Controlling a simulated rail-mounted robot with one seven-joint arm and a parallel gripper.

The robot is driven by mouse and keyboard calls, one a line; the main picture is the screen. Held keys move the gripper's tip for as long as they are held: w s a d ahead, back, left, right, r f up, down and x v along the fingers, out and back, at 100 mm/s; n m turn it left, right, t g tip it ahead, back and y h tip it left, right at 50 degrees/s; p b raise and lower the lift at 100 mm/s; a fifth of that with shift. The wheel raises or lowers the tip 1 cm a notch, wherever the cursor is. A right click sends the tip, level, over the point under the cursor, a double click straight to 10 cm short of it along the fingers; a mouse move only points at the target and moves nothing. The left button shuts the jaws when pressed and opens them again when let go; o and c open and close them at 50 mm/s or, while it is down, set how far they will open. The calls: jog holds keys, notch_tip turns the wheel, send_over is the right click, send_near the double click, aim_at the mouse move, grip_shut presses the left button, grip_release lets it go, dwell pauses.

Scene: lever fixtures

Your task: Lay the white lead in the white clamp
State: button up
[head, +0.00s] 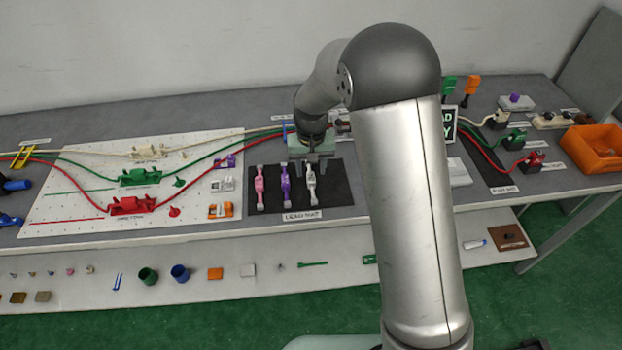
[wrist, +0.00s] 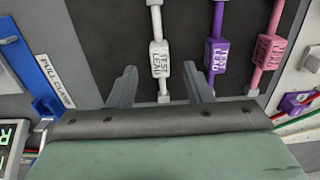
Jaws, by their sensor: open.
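The white lead (head: 311,184) lies on the black lead mat, rightmost of three leads in the head view. In the wrist view the white lead (wrist: 160,58) carries a lettered block. My gripper (head: 312,160) is at the lead's far end. In the wrist view my gripper (wrist: 160,68) is open, with one finger on each side of the white lead and nothing held. The white clamp (head: 222,184) is on the white board left of the mat, between a purple and an orange clamp; the wrist view cuts off the white clamp (wrist: 313,59) at its right edge.
A purple lead (head: 286,186) and a pink lead (head: 260,187) lie beside the white one on the mat (head: 334,201). A blue pull clamp (wrist: 35,65) stands near my gripper. Red, green and white cables cross behind; an orange bin (head: 595,148) is far right.

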aim_at(311, 177)
jog(key=shift+f, duration=1.85)
grip_shut()
jog(key=shift+r, duration=0.1)
